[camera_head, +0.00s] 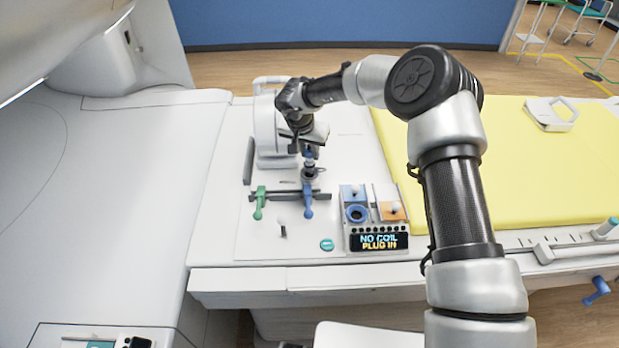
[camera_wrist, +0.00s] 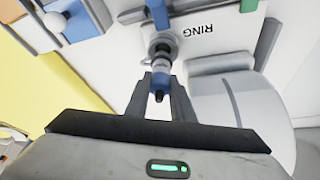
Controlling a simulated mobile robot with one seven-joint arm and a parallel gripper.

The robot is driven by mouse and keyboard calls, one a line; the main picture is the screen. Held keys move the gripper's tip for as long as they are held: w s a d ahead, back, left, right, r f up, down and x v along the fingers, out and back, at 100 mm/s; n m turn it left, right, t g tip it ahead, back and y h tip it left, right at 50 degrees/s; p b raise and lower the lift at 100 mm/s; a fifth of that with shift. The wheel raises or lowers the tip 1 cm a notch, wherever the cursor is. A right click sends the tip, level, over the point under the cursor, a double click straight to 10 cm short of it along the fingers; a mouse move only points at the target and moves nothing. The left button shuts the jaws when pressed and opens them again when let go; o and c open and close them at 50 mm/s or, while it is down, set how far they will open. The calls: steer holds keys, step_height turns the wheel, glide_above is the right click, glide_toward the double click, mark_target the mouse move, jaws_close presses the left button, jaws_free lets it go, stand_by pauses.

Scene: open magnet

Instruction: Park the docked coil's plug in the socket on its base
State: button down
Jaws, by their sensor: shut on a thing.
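The docked coil (camera_head: 265,130) is a white upright shape at the back of the table; its pale side also shows in the wrist view (camera_wrist: 235,105). My gripper (camera_head: 309,151) points down just right of the coil. In the wrist view my gripper (camera_wrist: 160,100) is shut on the plug (camera_wrist: 160,80), a blue body with a pale collar. The collar end points at a grey round socket (camera_wrist: 163,40) on the white base (camera_wrist: 205,45) marked RING. The socket also shows below my gripper in the head view (camera_head: 309,173). Whether plug and socket touch, I cannot tell.
A green lever (camera_head: 260,203) and a blue lever (camera_head: 308,202) stand in front of the socket. To the right is a panel with blue and orange bays (camera_head: 375,200) and a display (camera_head: 379,241) reading NO COIL PLUG IN. A yellow mattress (camera_head: 500,170) lies further right.

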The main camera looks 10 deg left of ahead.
mark_target(310, 160)
steer(key=shift+f, duration=1.7)
stand_by(0.4)
steer(key=c, duration=1.5)
jaws_free()
steer(key=shift+o, duration=0.2)
steer(key=v, duration=1.7)
steer(key=shift+r, duration=0.25)
